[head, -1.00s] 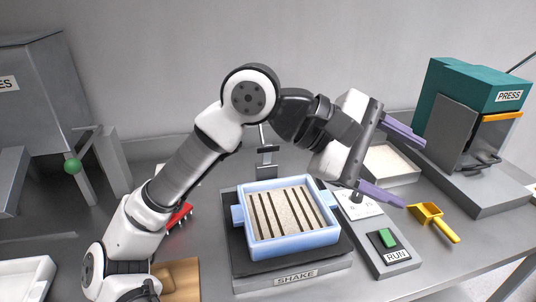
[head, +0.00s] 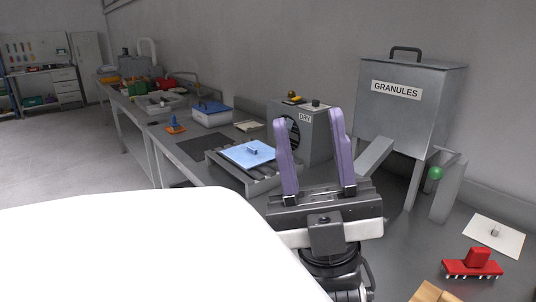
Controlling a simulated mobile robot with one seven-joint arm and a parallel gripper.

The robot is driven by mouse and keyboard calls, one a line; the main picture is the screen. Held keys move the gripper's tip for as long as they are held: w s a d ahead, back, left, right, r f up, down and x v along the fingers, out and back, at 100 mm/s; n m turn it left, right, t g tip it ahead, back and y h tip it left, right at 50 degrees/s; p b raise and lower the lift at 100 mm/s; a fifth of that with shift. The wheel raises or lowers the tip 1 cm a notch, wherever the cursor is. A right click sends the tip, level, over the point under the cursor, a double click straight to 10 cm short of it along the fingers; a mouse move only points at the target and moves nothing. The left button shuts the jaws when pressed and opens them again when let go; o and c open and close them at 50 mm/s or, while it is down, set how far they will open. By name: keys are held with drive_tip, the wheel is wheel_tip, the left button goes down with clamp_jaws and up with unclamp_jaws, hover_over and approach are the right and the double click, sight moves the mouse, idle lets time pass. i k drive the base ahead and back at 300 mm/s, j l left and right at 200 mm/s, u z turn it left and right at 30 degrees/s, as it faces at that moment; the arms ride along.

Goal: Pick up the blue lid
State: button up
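The blue lid (head: 248,153) is a flat light-blue square with a small darker handle on top. It lies on a slatted grey rack (head: 228,163) beside the grey DRY box, left of my gripper. My gripper (head: 313,127) has two purple fingers pointing up in the picture, set wide apart with nothing between them. It is in front of the DRY box in the picture and apart from the lid.
The DRY box (head: 320,137) stands right behind the lid. A GRANULES hopper (head: 405,112) with a chute is to the right. A red tool (head: 473,264) and a white plate (head: 494,236) lie at the lower right. A white box with a blue top (head: 211,114) stands farther back.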

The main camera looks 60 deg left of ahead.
sight(252, 154)
drive_tip(key=i+l+u, duration=0.1)
drive_tip(key=u, duration=2.35)
drive_tip(key=k+l, duration=0.15)
drive_tip(key=l, duration=0.2)
drive_tip(key=k+l, duration=0.15)
drive_tip(key=l, duration=0.25)
drive_tip(key=k+l, duration=0.15)
drive_tip(key=l, duration=0.2)
drive_tip(key=i+j+z, duration=0.1)
drive_tip(key=i+j, duration=0.2)
drive_tip(key=i+j+z, duration=0.1)
drive_tip(key=i+j, duration=0.15)
drive_tip(key=i+j+z, duration=0.15)
drive_tip(key=j, duration=0.25)
drive_tip(key=i+j+z, duration=0.1)
drive_tip(key=i+j, duration=0.25)
drive_tip(key=i+j+z, duration=0.1)
drive_tip(key=j, duration=0.25)
drive_tip(key=i+j+z, duration=0.1)
drive_tip(key=i+j, duration=0.2)
drive_tip(key=i+j+z, duration=0.15)
drive_tip(key=j, duration=0.4)
drive_tip(key=i+l, duration=0.35)
drive_tip(key=i, duration=0.1)
